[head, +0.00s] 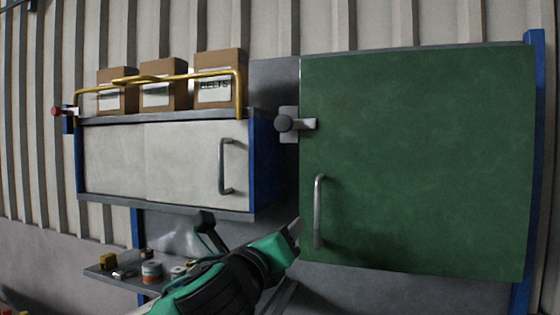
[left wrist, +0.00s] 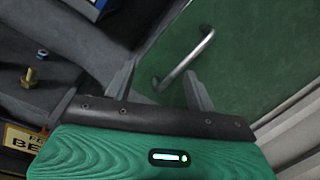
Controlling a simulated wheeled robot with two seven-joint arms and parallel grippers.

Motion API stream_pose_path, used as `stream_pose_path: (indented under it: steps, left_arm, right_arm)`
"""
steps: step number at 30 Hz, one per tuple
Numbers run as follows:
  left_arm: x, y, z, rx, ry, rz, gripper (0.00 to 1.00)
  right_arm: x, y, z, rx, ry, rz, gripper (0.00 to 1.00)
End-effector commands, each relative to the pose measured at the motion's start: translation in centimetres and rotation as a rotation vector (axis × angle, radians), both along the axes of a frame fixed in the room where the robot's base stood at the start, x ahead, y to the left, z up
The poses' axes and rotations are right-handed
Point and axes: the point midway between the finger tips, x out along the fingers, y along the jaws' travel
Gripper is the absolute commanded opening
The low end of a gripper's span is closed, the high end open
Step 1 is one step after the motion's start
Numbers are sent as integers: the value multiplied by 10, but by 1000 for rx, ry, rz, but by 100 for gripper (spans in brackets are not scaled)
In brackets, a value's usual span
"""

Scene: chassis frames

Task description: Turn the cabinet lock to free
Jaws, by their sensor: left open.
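My left gripper (head: 250,222) is open and empty, below the lock and left of the handle. In the left wrist view the handle (left wrist: 185,62) shows beyond the open fingers (left wrist: 160,75), against the green door. The lock is not in the wrist view. My right gripper is not in view.
A white cabinet (head: 165,160) with a handle is left of the lock. Cardboard boxes (head: 215,90) stand on it behind a yellow rail (head: 160,79). A low shelf (head: 100,272) holds small cans and hardware. Open space lies in front of the lock.

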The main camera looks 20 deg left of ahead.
Motion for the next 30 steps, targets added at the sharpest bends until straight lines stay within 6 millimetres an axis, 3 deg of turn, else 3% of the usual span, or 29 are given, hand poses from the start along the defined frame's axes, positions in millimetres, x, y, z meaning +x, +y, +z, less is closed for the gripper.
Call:
stream_pose_path:
  steps: [1, 6, 10, 16, 22, 30]
  left_arm:
    - [-7, 4, 25, 71, -54, 18, 56]
    - [-30, 13, 85, 288, -184, 89, 56]
    - [-45, 20, 116, 405, -251, 142, 56]
    - [-56, 25, 137, 488, -294, 184, 56]
    - [-38, 25, 149, 496, -293, 187, 56]
    - [12, 23, 172, 493, -293, 187, 56]
  right_arm:
    - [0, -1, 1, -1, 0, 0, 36]
    - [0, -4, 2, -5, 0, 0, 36]
    - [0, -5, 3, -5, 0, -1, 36]
    - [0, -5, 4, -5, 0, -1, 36]
    - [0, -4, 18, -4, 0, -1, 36]
    - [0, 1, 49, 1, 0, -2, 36]
